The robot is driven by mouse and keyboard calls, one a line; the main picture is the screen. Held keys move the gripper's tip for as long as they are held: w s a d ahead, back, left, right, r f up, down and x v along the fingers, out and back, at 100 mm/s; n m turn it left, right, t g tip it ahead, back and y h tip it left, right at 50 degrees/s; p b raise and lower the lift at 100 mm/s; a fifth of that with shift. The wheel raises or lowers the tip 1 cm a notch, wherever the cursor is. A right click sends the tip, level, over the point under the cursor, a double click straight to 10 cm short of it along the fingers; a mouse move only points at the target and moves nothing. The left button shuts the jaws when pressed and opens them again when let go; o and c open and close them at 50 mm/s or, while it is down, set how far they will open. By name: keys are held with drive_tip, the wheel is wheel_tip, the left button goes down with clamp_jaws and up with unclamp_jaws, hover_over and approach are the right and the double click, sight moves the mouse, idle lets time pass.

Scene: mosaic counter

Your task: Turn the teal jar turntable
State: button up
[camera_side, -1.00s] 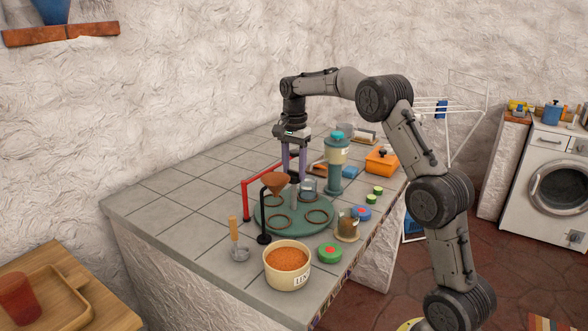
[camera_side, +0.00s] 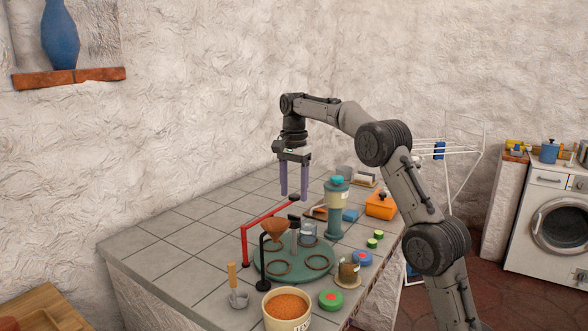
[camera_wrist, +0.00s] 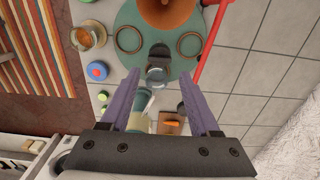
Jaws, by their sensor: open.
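The teal turntable (camera_side: 297,272) is a round disc on the tiled counter. It carries several brown rings and a central grey post with a black knob (camera_side: 294,219). A clear glass jar (camera_side: 308,233) stands at its far side. In the wrist view the turntable (camera_wrist: 127,62) fills the top middle, and the dark knob (camera_wrist: 159,52) shows just beyond the fingertips. My gripper (camera_side: 294,196) points down above the knob, with its two purple fingers apart and nothing between them. In the wrist view my gripper (camera_wrist: 160,75) is also open; the glass jar lies between its tips in the picture.
A teal-topped dispenser (camera_side: 336,207) stands at the right. A tub of orange grain (camera_side: 287,306) is in front. Bare tiles lie to the left.

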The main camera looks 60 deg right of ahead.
wheel_tip(320, 180, up, 7)
hover_over(294, 236)
drive_tip(key=shift+w+d+f, duration=0.15)
drive_tip(key=shift+w+d, duration=0.05)
drive_tip(key=shift+d, duration=0.1)
drive_tip(key=shift+o, duration=1.4)
wheel_tip(294, 236, down, 14)
drive_tip(key=shift+r, duration=0.2)
clamp_jaws()
idle(0.8)
